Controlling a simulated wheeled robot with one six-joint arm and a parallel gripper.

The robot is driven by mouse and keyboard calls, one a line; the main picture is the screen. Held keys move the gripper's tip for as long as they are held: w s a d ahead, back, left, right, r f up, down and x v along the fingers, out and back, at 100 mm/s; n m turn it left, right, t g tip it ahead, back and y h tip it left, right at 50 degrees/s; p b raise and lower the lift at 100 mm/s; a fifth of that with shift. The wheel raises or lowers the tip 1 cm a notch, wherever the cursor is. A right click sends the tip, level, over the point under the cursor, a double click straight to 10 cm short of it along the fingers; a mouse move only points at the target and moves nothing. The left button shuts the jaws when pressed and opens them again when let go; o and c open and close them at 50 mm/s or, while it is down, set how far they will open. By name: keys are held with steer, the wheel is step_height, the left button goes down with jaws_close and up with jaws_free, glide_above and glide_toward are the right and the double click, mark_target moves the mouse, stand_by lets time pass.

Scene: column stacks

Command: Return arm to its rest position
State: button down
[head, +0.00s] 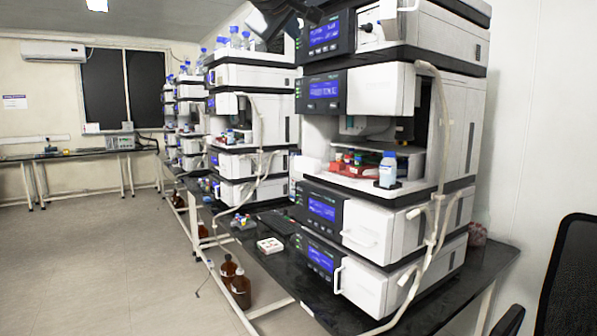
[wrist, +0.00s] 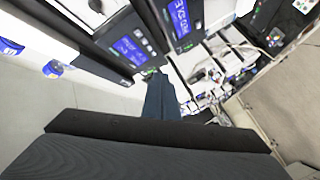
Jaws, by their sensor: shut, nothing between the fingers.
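My gripper (wrist: 160,88) shows in the wrist view as a dark body across the bottom, with shut fingers pointing up the picture and nothing held. In the head view, a dark part of my arm (head: 275,18) shows at the top edge, in front of the upper part of the stacks. My gripper's fingertips are not clear there. The nearest column stack (head: 440,120) stands on the right in the head view. In the wrist view, dark modules with blue displays (wrist: 130,48) lie close beyond my fingers.
A blue-capped bottle (head: 388,170) stands in the near stack's open bay beside red racks (head: 352,162). More stacks (head: 235,135) line the black bench (head: 420,308). Brown bottles (head: 240,288) stand on the floor. A dark chair (head: 570,275) is at right. The floor at left (head: 100,260) is clear.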

steer(key=s+d+f+m+g, duration=0.1)
steer(key=d+f+g, duration=0.25)
steer(key=f, duration=0.85)
steer(key=s+d+f+g, duration=0.15)
steer(key=d+f, duration=0.35)
steer(key=f, duration=0.6)
steer(key=s+d+f+m+g, duration=0.1)
steer(key=d+f+g, duration=0.25)
steer(key=f, duration=0.85)
steer(key=s+d+f+m+g+y, duration=0.1)
steer(key=s+d+f+m+g, duration=0.2)
steer(key=s+f, duration=1)
steer(key=s+d+f+m+g+y, duration=0.2)
steer(key=s+d+f+g, duration=0.3)
steer(key=s+f, duration=0.9)
steer(key=shift+s+d+f+m, duration=0.15)
steer(key=shift+d+f+m, duration=0.25)
steer(key=shift+f, duration=0.45)
steer(key=c, duration=2.5)
jaws_free()
